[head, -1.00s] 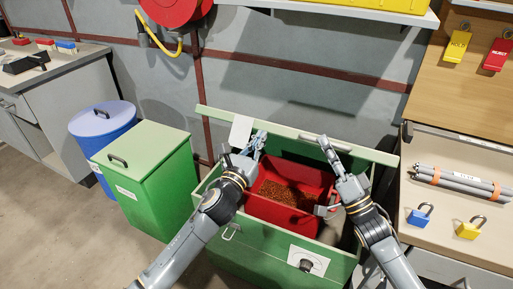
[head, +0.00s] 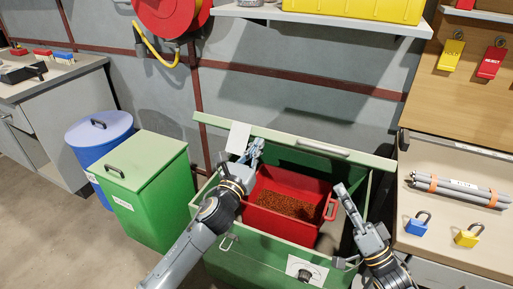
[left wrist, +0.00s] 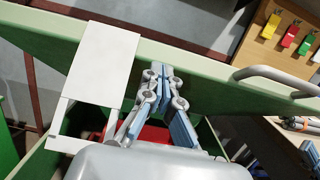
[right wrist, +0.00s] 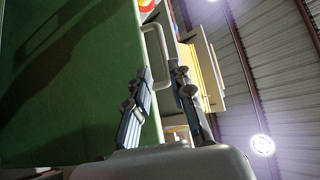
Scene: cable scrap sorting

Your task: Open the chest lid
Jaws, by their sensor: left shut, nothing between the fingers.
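The green chest (head: 235,262) stands with its lid (head: 285,139) raised, and its inside shows. A grey bar handle (head: 322,148) is on the lid's edge; it also shows in the left wrist view (left wrist: 280,80) and right wrist view (right wrist: 155,45). My left gripper (head: 256,150) is shut and empty, close to the lid near a white plate (head: 238,138); I cannot tell whether it touches the lid. In the left wrist view its fingers (left wrist: 160,72) are together. My right gripper (head: 342,225) is open and empty, in front of and below the handle, apart from it.
A red bin (head: 262,218) with copper-coloured scrap sits inside the chest. A green bin (head: 150,205) and a blue drum (head: 98,128) stand to the left. A bench (head: 440,160) at the right holds grey rods (head: 460,190), a blue padlock (head: 417,226) and a yellow padlock (head: 467,238).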

